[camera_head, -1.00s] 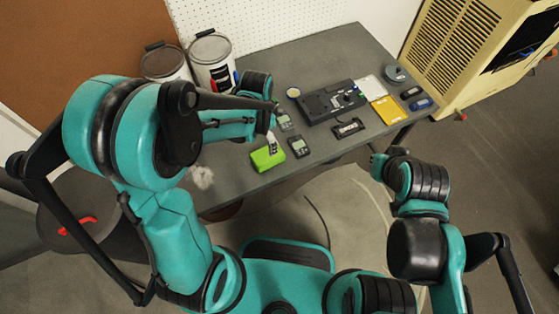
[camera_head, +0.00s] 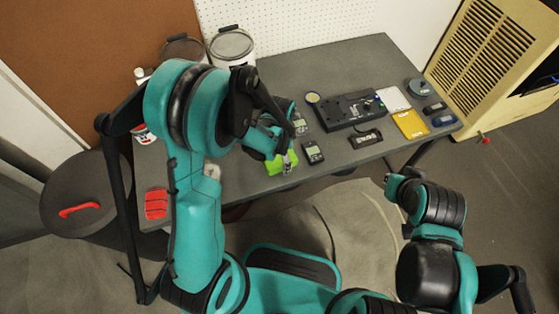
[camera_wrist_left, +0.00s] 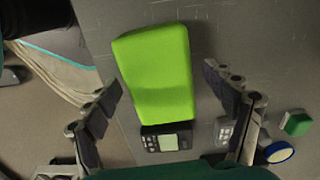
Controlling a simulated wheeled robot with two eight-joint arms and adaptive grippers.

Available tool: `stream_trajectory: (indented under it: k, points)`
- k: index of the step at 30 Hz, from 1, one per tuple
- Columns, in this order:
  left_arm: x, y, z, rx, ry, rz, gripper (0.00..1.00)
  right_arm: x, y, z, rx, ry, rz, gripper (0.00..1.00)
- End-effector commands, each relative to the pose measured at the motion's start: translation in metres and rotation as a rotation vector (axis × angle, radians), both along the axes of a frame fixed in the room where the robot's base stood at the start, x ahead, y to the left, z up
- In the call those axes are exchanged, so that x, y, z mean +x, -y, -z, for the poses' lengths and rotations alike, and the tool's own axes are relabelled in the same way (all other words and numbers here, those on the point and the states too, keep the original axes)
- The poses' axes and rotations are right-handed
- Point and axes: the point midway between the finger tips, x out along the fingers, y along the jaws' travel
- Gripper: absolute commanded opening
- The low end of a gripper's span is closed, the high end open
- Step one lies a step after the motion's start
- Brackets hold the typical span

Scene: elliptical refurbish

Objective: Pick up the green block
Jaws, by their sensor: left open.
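A bright lime-green block (camera_head: 272,167) lies near the front edge of the grey table, partly hidden by my left arm and gripper. In the left wrist view the whole green block (camera_wrist_left: 155,75) shows between the two fingers, with gaps on both sides. My left gripper (camera_head: 288,163) is open and empty, over or beside the block's right part in the head view; its fingers (camera_wrist_left: 163,95) spread wide in the wrist view. I cannot tell its exact height. My right gripper (camera_head: 393,186) is off the table's front edge, small and unclear.
A dark handheld meter (camera_head: 312,152) lies right of the block, close to it in the wrist view (camera_wrist_left: 166,138). A black device (camera_head: 349,109), yellow pad (camera_head: 411,123) and paint cans (camera_head: 231,45) stand farther off. A red item (camera_head: 156,203) lies at the table's left.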

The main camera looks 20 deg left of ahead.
Motion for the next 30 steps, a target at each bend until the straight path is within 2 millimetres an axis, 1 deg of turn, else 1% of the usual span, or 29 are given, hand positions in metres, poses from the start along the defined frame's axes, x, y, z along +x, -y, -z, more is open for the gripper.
stream_trajectory:
  k: [1, 2, 3, 5, 6, 7, 8, 16, 20, 23, 25, 28, 29, 30]
  points:
    - [0.0, 0.0, -0.001, 0.0, 0.0, 0.0, 0.84, 0.0, 0.0, -0.001, 0.0, 0.0, 0.0, 0.0]
    - [0.0, 0.0, -0.001, 0.0, 0.0, 0.0, 0.82, 0.0, 0.0, -0.001, 0.0, 0.0, 0.0, 0.0]
    - [0.0, 0.0, -0.001, 0.0, 0.0, 0.0, 0.71, 0.0, 0.0, -0.001, 0.0, 0.0, 0.0, 0.0]
    - [0.0, 0.0, -0.001, 0.0, 0.0, 0.0, 0.55, 0.0, 0.0, -0.001, 0.0, 0.0, 0.0, 0.0]
    - [0.0, 0.0, -0.001, 0.0, 0.0, 0.0, 0.45, 0.0, 0.0, -0.001, 0.0, 0.0, 0.0, 0.0]
    - [0.0, 0.0, -0.001, 0.0, 0.0, 0.0, 0.37, 0.0, 0.0, -0.001, 0.0, 0.0, 0.0, 0.0]
    - [0.0, 0.0, -0.001, 0.0, 0.0, 0.0, 0.31, 0.0, 0.0, -0.001, 0.0, 0.0, 0.0, 0.0]
    - [0.0, 0.0, -0.001, 0.0, 0.0, 0.0, 0.31, 0.0, 0.0, -0.001, 0.0, 0.0, 0.0, 0.0]
    - [0.0, 0.0, -0.005, 0.0, 0.0, 0.0, 0.31, 0.0, 0.0, -0.003, 0.0, 0.0, 0.0, 0.0]
    - [0.0, 0.0, -0.015, 0.0, 0.0, 0.0, 0.31, 0.0, 0.0, -0.009, 0.0, 0.0, 0.0, 0.0]
    - [0.0, 0.0, -0.024, 0.0, 0.0, 0.0, 0.31, 0.0, 0.0, -0.015, 0.0, 0.0, 0.0, 0.0]
    - [0.0, 0.0, -0.044, -0.001, 0.0, 0.0, 0.31, 0.0, 0.0, -0.026, 0.0, 0.0, 0.0, 0.0]
    - [-0.001, 0.002, -0.05, -0.001, 0.0, 0.001, 0.31, 0.0, 0.0, -0.028, 0.0, 0.0, 0.0, 0.0]
    - [-0.008, 0.011, -0.053, -0.001, 0.0, 0.006, 0.31, 0.0, 0.0, -0.03, 0.0, 0.0, 0.0, 0.0]
